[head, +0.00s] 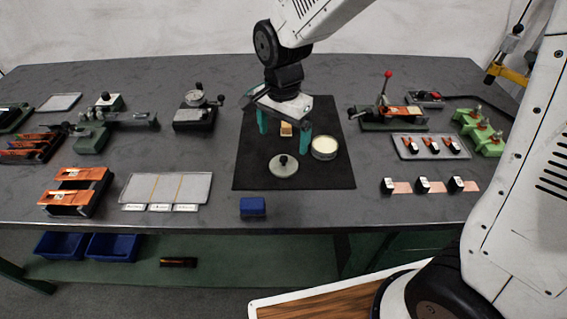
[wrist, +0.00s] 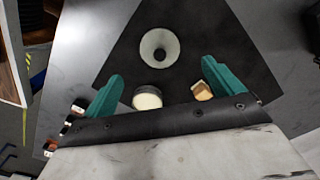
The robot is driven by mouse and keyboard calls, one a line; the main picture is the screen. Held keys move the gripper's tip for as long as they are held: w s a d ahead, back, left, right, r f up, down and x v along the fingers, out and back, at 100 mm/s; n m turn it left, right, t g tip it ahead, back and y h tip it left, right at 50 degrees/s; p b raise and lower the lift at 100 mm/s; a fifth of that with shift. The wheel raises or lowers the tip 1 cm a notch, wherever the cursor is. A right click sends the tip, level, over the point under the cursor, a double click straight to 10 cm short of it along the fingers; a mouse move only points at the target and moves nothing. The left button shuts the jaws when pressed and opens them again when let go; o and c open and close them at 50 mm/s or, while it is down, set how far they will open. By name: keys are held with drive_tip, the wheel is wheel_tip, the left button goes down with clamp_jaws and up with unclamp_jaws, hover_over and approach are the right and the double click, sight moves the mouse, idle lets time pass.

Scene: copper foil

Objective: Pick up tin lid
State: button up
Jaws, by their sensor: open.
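The tin lid (head: 283,171) is a pale grey-green disc with a dark knob at its centre. It lies flat on the black mat (head: 250,176), and in the wrist view the lid (wrist: 147,50) shows beyond the fingertips. The open tin (head: 324,148), with cream-coloured contents, stands to the right of the lid, apart from it. My gripper (head: 284,134) has teal fingers spread wide, with nothing held between them. It is above the mat, behind the lid in the head view. It also shows in the wrist view (wrist: 162,73).
A small tan block (head: 286,130) sits on the mat below my gripper. A blue block (head: 253,206) lies at the table's front edge. A tray (head: 430,146) with several small pieces is at right, and a clamp device with a red-knobbed lever (head: 386,100) stands behind it.

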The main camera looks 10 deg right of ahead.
sight(284, 157)
drive_tip(key=shift+w+a+f, duration=0.15)
drive_tip(key=shift+a+f, duration=0.1)
drive_tip(key=shift+f, duration=0.25)
drive_tip(key=f, duration=0.4)
drive_tip(key=d+f, duration=0.1)
drive_tip(key=f, duration=0.1)
drive_tip(key=shift+f, duration=0.15)
drive_tip(key=shift+a+f, duration=0.1)
drive_tip(key=shift+f, duration=0.5)
drive_tip(key=c, duration=1)
